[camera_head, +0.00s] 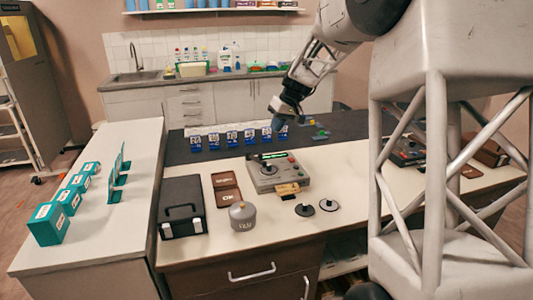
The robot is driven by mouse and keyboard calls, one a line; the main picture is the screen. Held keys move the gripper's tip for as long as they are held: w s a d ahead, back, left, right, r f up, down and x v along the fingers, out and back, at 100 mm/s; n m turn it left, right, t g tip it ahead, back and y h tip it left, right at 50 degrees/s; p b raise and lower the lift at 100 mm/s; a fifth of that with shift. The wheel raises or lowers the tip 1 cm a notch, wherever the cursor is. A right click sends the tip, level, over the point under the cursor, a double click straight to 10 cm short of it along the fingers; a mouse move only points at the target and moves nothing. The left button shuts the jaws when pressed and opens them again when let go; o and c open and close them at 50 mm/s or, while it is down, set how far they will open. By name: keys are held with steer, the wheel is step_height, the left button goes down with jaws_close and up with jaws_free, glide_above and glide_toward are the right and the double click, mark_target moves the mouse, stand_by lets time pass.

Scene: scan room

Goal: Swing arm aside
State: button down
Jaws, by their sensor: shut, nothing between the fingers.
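My arm reaches in from the upper right, its white and dark links crossing in front of the sink counter. My gripper (281,119) is at its lower end, small and dark, pointing down and shut with nothing in it. It shows above the dark strip at the back of the worktable, near the right end of a row of blue boxes (231,139). A grey device (273,180) with a small green screen, a knob and red buttons sits on the worktable, in front of and below the gripper. A tan tag (288,189) lies at the device's front edge.
Teal boxes (48,224) line the left table. Another device (408,151) is partly hidden at right behind my structure.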

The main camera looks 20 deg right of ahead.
steer(key=w+d+f+n+y, duration=0.1)
steer(key=w+d+f, duration=0.5)
steer(key=w, duration=0.4)
steer(key=w+d+f+y, duration=0.1)
steer(key=w+d+f, duration=0.5)
steer(key=w, duration=0.5)
step_height(320, 180, down, 2)
steer(key=shift+d+f+n+t, duration=0.15)
steer(key=shift+d+n+t, duration=0.05)
steer(key=shift+n+t, duration=0.2)
steer(key=shift+f, duration=0.1)
steer(key=x, duration=1)
steer(key=shift+a, duration=0.15)
steer(key=shift+s+a, duration=0.3)
steer(key=shift+a, duration=0.7)
steer(key=shift+s+a, duration=0.3)
steer(key=shift+a, duration=0.6)
